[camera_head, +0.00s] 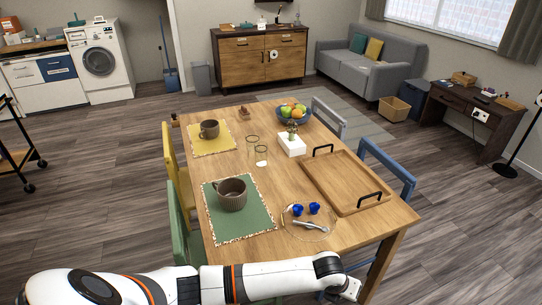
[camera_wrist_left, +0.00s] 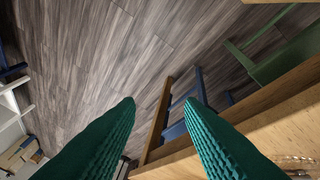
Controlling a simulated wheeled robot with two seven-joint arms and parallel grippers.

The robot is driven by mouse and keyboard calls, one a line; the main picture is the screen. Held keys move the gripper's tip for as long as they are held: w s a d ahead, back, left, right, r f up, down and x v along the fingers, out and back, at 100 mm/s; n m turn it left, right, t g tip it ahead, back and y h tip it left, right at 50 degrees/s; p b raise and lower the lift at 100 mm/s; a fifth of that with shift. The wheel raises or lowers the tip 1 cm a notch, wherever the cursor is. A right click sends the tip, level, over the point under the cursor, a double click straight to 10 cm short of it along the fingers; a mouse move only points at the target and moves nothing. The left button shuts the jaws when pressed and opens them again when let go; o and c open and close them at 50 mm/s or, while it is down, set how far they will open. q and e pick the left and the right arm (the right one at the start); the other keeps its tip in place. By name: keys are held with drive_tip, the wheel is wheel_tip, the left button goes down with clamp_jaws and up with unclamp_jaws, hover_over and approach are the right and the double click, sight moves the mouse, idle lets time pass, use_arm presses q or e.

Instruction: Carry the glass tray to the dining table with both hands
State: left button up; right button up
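A round clear glass tray (camera_head: 299,231) lies on the near right part of the wooden dining table (camera_head: 275,190). It holds two small blue cups (camera_head: 314,208) and a silvery utensil (camera_head: 309,224). My left arm crosses the bottom of the head view, its wrist close to the near table edge; its fingers do not show there. In the left wrist view my left gripper (camera_wrist_left: 160,104) has two green fingers spread apart with nothing between them, beside the table edge (camera_wrist_left: 255,128). A clear rim, perhaps the glass tray's, shows at the lower right. My right gripper is not visible.
A wooden tray with black handles (camera_head: 341,181) lies right of centre. Two placemats with mugs (camera_head: 231,194), clear glasses (camera_head: 262,156), a white box (camera_head: 291,145) and a fruit bowl (camera_head: 294,114) occupy the table. Chairs (camera_head: 392,170) stand along both sides. Open floor lies to the right.

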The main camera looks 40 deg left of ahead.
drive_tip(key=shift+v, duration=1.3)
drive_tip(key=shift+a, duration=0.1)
